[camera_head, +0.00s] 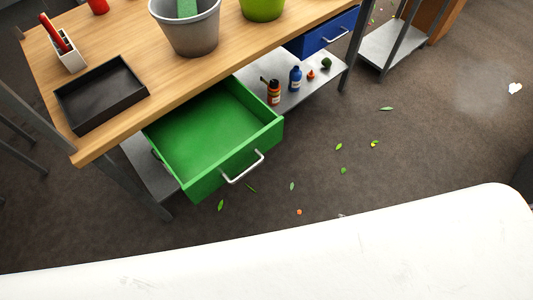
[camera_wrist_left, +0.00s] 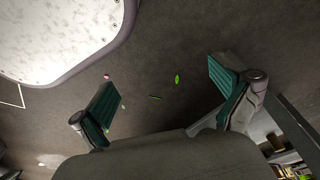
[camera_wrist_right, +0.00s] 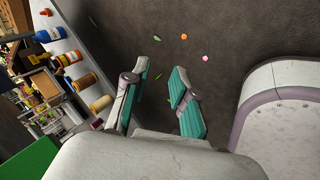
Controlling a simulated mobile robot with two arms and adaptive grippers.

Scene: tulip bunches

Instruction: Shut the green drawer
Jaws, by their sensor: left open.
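The green drawer (camera_head: 205,130) is pulled far out from under the wooden table, and its inside is empty. Its silver handle (camera_head: 243,167) is on the front panel, facing the open floor. A green surface, likely part of the drawer (camera_wrist_right: 28,160), shows at the lower left of the right wrist view. My left gripper (camera_wrist_left: 163,82) is open and empty above the floor. My right gripper (camera_wrist_right: 160,80) is partly open and empty, with floor between its fingers. Neither gripper shows in the head view, and neither is seen touching the drawer.
The wooden table (camera_head: 115,45) holds a black tray (camera_head: 100,95), a grey bucket (camera_head: 190,30) and a white pen holder (camera_head: 68,58). A blue drawer (camera_head: 325,33) is farther along. Bottles stand on the lower shelf (camera_head: 310,88). Leaves litter the otherwise clear floor (camera_head: 400,140).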

